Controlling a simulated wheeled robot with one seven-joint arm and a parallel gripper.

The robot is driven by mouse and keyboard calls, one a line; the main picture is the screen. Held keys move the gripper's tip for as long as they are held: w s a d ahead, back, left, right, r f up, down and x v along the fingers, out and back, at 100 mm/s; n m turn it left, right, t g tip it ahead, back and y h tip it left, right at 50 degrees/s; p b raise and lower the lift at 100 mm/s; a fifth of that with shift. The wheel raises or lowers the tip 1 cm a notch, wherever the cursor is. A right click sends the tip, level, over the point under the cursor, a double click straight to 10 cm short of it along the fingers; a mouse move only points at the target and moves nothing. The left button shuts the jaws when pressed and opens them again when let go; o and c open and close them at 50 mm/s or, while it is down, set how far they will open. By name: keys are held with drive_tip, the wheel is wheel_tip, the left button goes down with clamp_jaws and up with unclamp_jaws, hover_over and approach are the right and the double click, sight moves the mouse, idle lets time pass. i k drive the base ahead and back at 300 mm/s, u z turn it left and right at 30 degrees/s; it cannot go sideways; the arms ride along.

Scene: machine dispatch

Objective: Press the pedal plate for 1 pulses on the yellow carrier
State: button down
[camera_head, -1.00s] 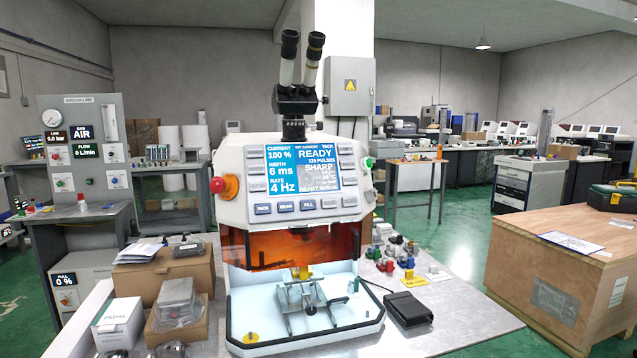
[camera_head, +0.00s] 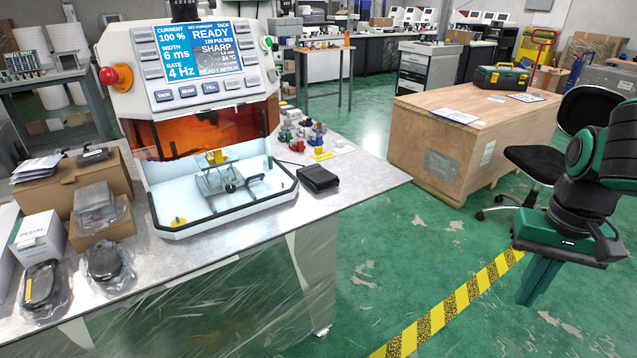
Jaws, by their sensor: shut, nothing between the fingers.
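The black pedal plate (camera_head: 318,179) lies on the metal bench, just right of the welding machine (camera_head: 190,80). A yellow block (camera_head: 217,157), which looks like the yellow carrier, sits on the small stage (camera_head: 228,180) inside the machine's open chamber, below the orange shield. The screen (camera_head: 200,62) reads READY, SHARP, 100 %, 6 ms and 4 Hz. Green and black links of my arm show at the right edge, well away from the pedal.
Boxes (camera_head: 75,185) and bagged parts stand on the bench left of the machine. Small coloured parts (camera_head: 310,135) and a yellow tag (camera_head: 322,154) lie behind the pedal. A wooden crate (camera_head: 455,165) and a black chair (camera_head: 540,160) stand right. Green floor is clear between bench and crate.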

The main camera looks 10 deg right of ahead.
sight(317, 177)
drive_tip(key=k, duration=1.05)
drive_tip(key=z, duration=0.2)
drive_tip(key=i, duration=1.35)
drive_tip(key=u, duration=0.65)
drive_tip(key=i, duration=0.6)
drive_tip(key=u, duration=0.3)
